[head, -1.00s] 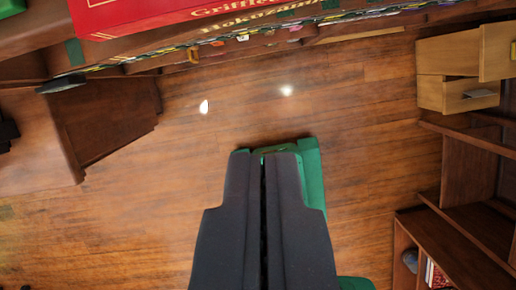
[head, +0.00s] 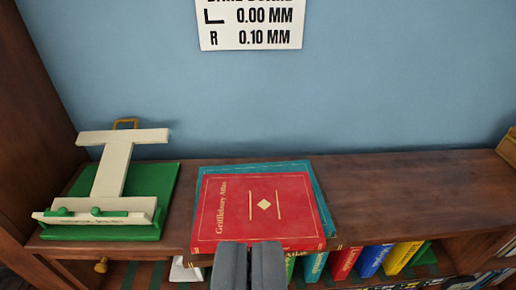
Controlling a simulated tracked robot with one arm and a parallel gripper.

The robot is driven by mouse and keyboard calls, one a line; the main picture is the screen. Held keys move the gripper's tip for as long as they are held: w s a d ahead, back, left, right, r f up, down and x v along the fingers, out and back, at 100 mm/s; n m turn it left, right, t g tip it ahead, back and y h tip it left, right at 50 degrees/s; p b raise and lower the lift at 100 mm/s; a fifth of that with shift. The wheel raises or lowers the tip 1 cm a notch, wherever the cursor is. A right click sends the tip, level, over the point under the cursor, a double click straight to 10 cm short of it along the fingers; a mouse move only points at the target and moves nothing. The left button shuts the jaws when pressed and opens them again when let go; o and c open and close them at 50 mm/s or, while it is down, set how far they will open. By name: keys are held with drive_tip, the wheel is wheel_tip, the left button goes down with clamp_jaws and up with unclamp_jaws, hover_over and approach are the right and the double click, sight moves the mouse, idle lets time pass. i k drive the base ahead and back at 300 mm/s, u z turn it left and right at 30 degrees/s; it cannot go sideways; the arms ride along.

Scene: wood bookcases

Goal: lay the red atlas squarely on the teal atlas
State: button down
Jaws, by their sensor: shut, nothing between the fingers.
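The red atlas (head: 262,208) lies flat, cover up, on top of the teal atlas (head: 322,203) on the bookcase top. Teal shows along the far edge, the right side and a thin strip at upper left. The red one sits toward the front and is turned slightly relative to the teal one, so their edges do not line up. The teal atlas's front edge is hidden. My gripper (head: 250,246) is shut and empty. Its tips overlap the red atlas's front edge in the picture; I cannot tell whether they touch it.
A green stand with a cream holder (head: 165,200) is left of the atlases on the bookcase top (head: 420,190). Several upright books (head: 372,260) fill the shelf below. A blue wall with a sign (head: 250,25) is behind.

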sight(249, 209)
drive_tip(key=z, duration=0.45)
drive_tip(key=k, duration=1.1)
drive_tip(key=u, duration=0.2)
drive_tip(key=i, duration=1.95)
drive_tip(key=z, duration=0.75)
